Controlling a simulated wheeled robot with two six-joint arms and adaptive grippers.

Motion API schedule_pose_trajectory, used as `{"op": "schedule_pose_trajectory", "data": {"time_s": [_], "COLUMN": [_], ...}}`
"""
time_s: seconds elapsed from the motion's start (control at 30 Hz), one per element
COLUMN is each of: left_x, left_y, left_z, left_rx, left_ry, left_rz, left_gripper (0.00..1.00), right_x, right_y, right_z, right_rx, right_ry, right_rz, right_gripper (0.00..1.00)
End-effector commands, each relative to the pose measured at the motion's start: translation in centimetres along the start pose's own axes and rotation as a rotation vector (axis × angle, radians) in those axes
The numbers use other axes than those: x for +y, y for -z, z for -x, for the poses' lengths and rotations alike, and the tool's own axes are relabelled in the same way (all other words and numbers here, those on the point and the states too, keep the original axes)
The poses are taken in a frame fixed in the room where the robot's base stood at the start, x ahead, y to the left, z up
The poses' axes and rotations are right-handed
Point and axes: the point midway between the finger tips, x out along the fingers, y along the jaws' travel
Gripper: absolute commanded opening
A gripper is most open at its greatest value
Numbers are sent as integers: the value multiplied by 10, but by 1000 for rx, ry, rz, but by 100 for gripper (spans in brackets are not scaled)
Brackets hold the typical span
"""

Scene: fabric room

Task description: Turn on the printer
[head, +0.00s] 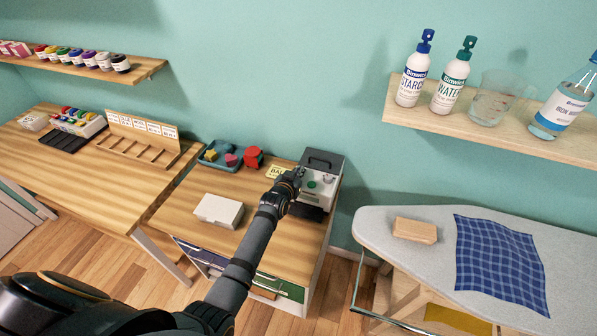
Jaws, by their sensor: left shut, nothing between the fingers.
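The printer (322,188) is a small grey box with a dark top, on the right end of the wooden cabinet against the wall. A small round green button (312,184) shows on its light face, and a dark part lies at its front. My left arm reaches across the cabinet from the lower left. My left gripper (300,174) is shut and empty, at the printer's left side close to the button. I cannot tell whether it touches the printer. The gripper hides part of the printer's left side. My right gripper is not in view.
A white box (218,210), a teal tray (214,162) with small coloured pieces, a red object (253,158) and a yellow label (276,172) sit on the cabinet. An ironing board (390,232) stands to the right. A bottle shelf (480,128) hangs above it.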

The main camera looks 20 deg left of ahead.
Motion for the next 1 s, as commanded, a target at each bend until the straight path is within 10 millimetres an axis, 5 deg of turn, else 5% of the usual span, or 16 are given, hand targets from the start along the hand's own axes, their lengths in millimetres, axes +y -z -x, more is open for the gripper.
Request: {"op": "schedule_pose_trajectory", "data": {"time_s": [0.43,0.63,1.0], "left_x": [0,0,-2], "left_y": [-8,-25,4], "left_z": [-2,-6,1], "left_rx": [1,75,72], "left_ry": [0,-1,-1], "left_rz": [0,0,-1], "left_gripper": [0,0,0], "right_x": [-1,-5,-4], "right_y": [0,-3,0], "right_z": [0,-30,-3], "right_rx": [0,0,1], "right_ry": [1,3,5], "right_rz": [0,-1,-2], "right_gripper": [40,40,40]}}
